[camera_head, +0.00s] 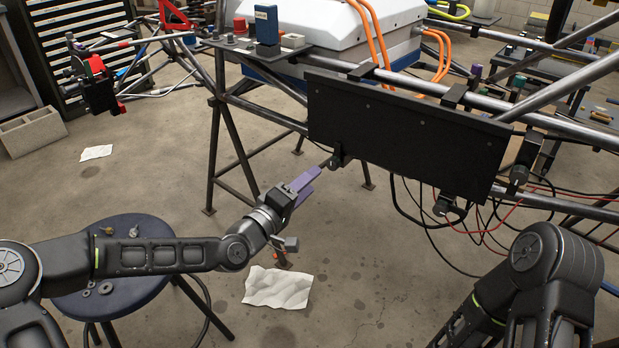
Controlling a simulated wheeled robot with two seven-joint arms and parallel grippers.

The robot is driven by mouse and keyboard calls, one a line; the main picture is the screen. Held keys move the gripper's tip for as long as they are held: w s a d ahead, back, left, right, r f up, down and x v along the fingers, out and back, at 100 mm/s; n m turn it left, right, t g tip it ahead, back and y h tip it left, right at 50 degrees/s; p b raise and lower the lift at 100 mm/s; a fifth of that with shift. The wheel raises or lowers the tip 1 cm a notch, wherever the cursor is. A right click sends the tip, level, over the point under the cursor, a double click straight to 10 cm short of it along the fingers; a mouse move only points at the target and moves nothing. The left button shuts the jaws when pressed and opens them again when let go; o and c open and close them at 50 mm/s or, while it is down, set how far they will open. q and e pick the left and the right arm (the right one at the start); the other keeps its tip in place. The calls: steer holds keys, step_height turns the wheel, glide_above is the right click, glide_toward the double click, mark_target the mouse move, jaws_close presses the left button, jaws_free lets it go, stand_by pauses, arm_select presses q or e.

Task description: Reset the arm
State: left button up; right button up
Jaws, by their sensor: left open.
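My left gripper (312,181) has purple fingers and is stretched forward in the middle of the view. It is open, and I see nothing between its fingers. Its tips are close to a dark knob (335,161) at the lower left corner of a black panel (405,120); I cannot tell whether they touch. The panel hangs on the tube chassis (480,103). My right arm shows at the lower right, bent downward, and its gripper is out of the picture.
A round dark blue stool (150,290) with small metal parts stands under my left arm. Papers lie on the concrete floor (350,300). Dark and red cables (470,225) hang below the panel. A white case (335,35) with orange cables sits behind. A concrete block (32,132) is at the left.

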arm_select(q)
steer(key=s+f+m+g+y, duration=0.1)
steer(key=s+f+g, duration=0.3)
steer(key=f, duration=0.5)
steer(key=s+f+m+g+y, duration=0.1)
steer(key=s+f, duration=0.5)
steer(key=f, duration=0.3)
steer(key=s+f+m+g, duration=0.1)
steer(key=s+f+g, duration=0.2)
steer(key=s+f, duration=0.35)
steer(key=s+a+f+m+g+y, duration=0.1)
steer(key=s+a+f+g+y, duration=0.15)
steer(key=s+f, duration=0.55)
steer(key=s+a+f+m+g+y, duration=0.1)
steer(key=s+a+f+g, duration=0.25)
steer(key=s+f, duration=0.55)
steer(key=s+d+r+p, duration=0.1)
steer(key=r+p, duration=1.3)
steer(key=r, duration=0.1)
steer(key=s+d+r+m+p, duration=0.1)
steer(key=s+d+r+p, duration=0.1)
steer(key=r+p, duration=1.3)
steer(key=shift+d+r, duration=0.2)
steer(key=shift+r, duration=0.55)
arm_select(e)
step_height(320, 180, up, 29)
steer(key=s+a, duration=0.1)
steer(key=shift+s+a, duration=0.4)
